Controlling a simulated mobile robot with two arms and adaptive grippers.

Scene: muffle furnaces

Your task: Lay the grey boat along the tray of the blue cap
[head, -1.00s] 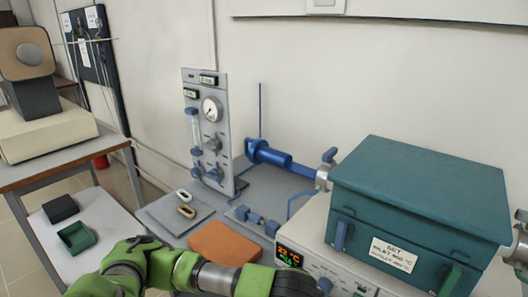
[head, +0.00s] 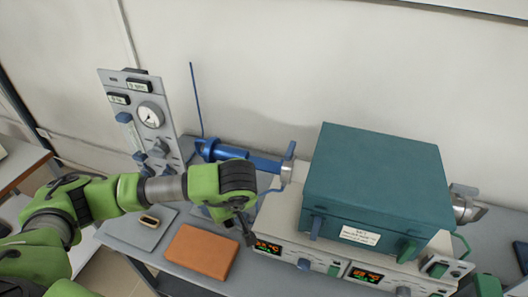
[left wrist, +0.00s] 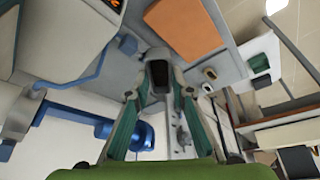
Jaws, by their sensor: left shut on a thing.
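My left gripper (head: 245,229) is above the front of the bench, left of the teal furnace. In the left wrist view its fingers are shut on a dark grey piece (left wrist: 158,72), which looks like the grey boat; the head view barely shows it. The blue cap (head: 208,150) lies at the back of the bench, with a long blue part (head: 265,165), probably its tray, reaching right toward the furnace's tube end. The cap also shows in the left wrist view (left wrist: 145,136), beyond the fingers and apart from them. My right gripper is not in view.
The teal furnace (head: 375,175) stands right of the gripper. A gauge panel (head: 145,115) stands left of the cap. An orange pad (head: 201,251) and a grey mat (head: 128,234) with a tan boat (head: 149,221) lie at front left.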

